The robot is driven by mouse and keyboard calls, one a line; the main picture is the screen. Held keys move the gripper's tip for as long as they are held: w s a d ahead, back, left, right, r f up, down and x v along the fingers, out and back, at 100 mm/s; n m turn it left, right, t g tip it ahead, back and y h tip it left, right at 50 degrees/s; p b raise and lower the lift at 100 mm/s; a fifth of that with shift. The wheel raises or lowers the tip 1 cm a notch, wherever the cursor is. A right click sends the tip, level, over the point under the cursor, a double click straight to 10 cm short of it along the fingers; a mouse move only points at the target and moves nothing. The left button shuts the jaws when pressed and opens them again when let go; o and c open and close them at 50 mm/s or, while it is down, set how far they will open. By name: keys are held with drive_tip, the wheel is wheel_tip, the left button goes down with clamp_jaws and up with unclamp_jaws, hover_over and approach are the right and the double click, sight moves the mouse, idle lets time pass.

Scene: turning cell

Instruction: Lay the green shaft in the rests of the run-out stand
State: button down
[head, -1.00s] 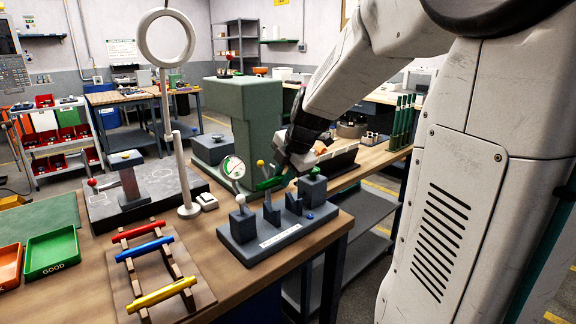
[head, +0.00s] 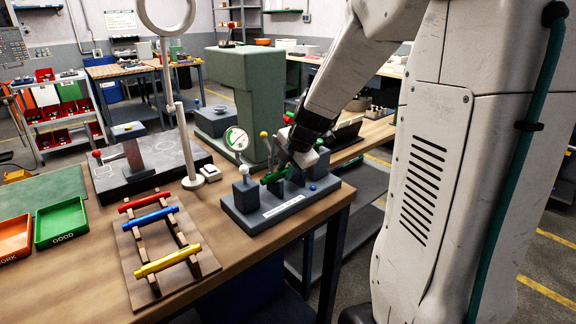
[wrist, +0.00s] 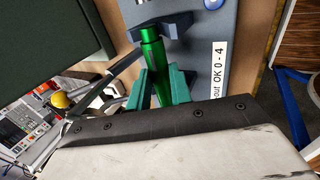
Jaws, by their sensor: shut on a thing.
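The green shaft (head: 273,177) is held by my gripper (head: 288,163) above the run-out stand (head: 262,219), among its posts. In the wrist view the shaft (wrist: 152,50) stands out between the teal fingers of my gripper (wrist: 160,88), which are shut on it. Its far end is close to a blue-grey block of the stand (wrist: 180,24). I cannot tell whether the shaft touches the rests; my gripper hides part of the stand. The white dial gauge (head: 237,139) is at the stand's back left.
A rack (head: 143,255) with red, blue and yellow shafts lies left of the stand. A green press-like block (head: 238,85) rises behind. A yellow-knobbed lever (head: 264,135) is close to my gripper; its knob (wrist: 61,100) also shows in the wrist view. A green GOOD tray (head: 61,222) is further left.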

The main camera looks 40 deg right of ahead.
drive_tip(key=c, duration=1.2)
unclamp_jaws()
drive_tip(key=v, duration=0.8)
drive_tip(key=shift+w, duration=0.1)
